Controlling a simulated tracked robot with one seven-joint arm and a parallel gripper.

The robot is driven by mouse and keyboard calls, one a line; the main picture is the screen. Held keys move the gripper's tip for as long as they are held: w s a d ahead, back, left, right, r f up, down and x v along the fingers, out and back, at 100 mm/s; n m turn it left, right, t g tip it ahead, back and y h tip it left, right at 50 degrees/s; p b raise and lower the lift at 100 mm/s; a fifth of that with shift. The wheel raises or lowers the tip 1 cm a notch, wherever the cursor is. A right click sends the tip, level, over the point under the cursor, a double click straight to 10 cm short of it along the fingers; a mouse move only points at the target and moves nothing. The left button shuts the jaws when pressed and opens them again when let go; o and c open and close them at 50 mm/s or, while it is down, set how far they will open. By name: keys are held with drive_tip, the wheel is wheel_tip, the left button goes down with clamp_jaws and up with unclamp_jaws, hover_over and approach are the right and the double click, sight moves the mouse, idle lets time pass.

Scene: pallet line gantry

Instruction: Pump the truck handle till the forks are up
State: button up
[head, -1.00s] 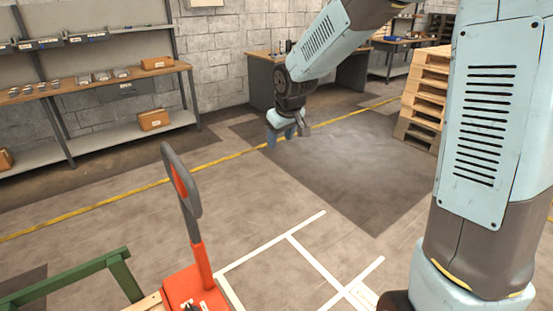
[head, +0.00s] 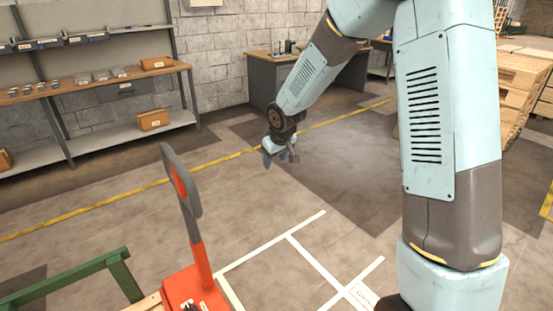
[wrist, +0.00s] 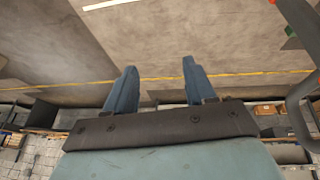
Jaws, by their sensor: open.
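The truck handle (head: 181,178) is a grey loop with a red inner part on a red-orange stem. It stands nearly upright, at the lower left of centre in the head view. Its stem rises from the red truck body (head: 196,289) at the bottom edge; the forks cannot be made out. My gripper (head: 280,158) hangs in the air to the right of the handle loop, apart from it, pointing down. In the wrist view its two blue fingers (wrist: 158,90) are spread and empty. The grey loop of the handle (wrist: 299,97) shows at the right edge there.
A green frame (head: 120,268) stands left of the truck. Shelving with a wooden top (head: 100,85) and boxes lines the back left wall. A desk (head: 262,75) stands at the back. Stacked pallets (head: 520,85) are at right. The floor with white lines is clear.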

drive_tip(key=shift+c, duration=0.2)
clamp_jaws()
idle(0.4)
drive_tip(key=c, duration=0.9)
unclamp_jaws()
drive_tip(key=shift+c, duration=0.2)
drive_tip(key=o, duration=1)
drive_tip(key=shift+r, duration=0.1)
drive_tip(key=v, duration=1.3)
drive_tip(key=shift+s+d+r, duration=0.15)
drive_tip(key=shift+r, duration=0.05)
drive_tip(key=shift+c, duration=0.2)
